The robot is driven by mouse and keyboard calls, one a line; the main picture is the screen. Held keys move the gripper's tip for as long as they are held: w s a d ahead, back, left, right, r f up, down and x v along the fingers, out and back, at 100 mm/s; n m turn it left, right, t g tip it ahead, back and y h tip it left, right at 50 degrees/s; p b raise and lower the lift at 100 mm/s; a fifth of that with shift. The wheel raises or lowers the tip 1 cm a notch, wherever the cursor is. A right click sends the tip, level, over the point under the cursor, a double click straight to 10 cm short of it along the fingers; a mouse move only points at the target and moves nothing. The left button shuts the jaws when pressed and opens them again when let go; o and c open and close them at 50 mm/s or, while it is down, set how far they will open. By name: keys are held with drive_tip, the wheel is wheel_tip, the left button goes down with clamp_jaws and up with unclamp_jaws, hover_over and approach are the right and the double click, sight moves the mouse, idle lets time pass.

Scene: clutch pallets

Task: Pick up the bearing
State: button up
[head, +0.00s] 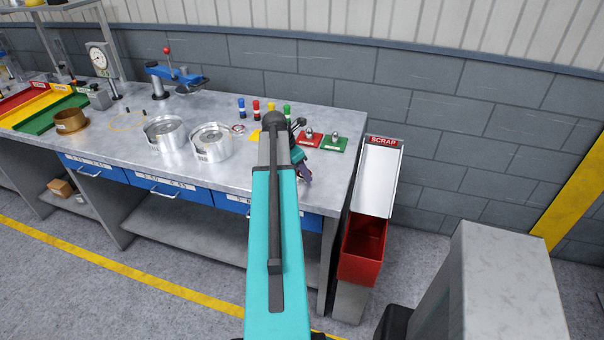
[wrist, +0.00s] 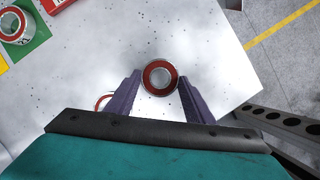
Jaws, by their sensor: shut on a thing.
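A bearing (wrist: 160,65), a silver ring with a red seal and an open centre, sits between the purple fingertips of my gripper (wrist: 160,79) in the wrist view. My gripper is shut on it, above the grey bench top. The arm hides this bearing in the head view, where the purple fingers (head: 305,173) show near the bench's right end. A second red-rimmed ring (wrist: 101,101) is partly hidden behind the left finger. Another red-sealed bearing (wrist: 15,25) lies on a green square at the wrist view's upper left.
The bench (head: 110,150) carries two silver cylinders (head: 165,134), a brass ring (head: 70,121), a blue tool (head: 176,80) and several small coloured bottles. Red and green squares (head: 335,146) lie near its right end. A red scrap bin (head: 364,250) stands beyond that edge.

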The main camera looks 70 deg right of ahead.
drive_tip(key=shift+r, duration=0.1)
drive_tip(key=shift+r+b, duration=0.8)
drive_tip(key=shift+r, duration=0.75)
drive_tip(key=s+a+r+b, duration=0.1)
drive_tip(key=s+a+b, duration=0.3)
drive_tip(key=a, duration=0.8)
drive_tip(key=shift+s+a+b, duration=0.15)
drive_tip(key=shift+a+b, duration=0.2)
drive_tip(key=shift+a+b, duration=0.1)
drive_tip(key=shift+b, duration=0.65)
drive_tip(key=b, duration=0.3)
drive_tip(key=shift+s+a, duration=0.2)
drive_tip(key=shift+a, duration=0.2)
drive_tip(key=b, duration=0.2)
drive_tip(key=shift+s+a+r+b, duration=0.1)
drive_tip(key=shift+a+r+b, duration=0.05)
drive_tip(key=shift+a+b, duration=0.2)
drive_tip(key=shift+a+b, duration=0.1)
drive_tip(key=shift+b, duration=0.2)
drive_tip(key=shift+s+a+r+b, duration=0.15)
drive_tip(key=shift+a+r+b, duration=0.1)
drive_tip(key=shift+b, duration=0.25)
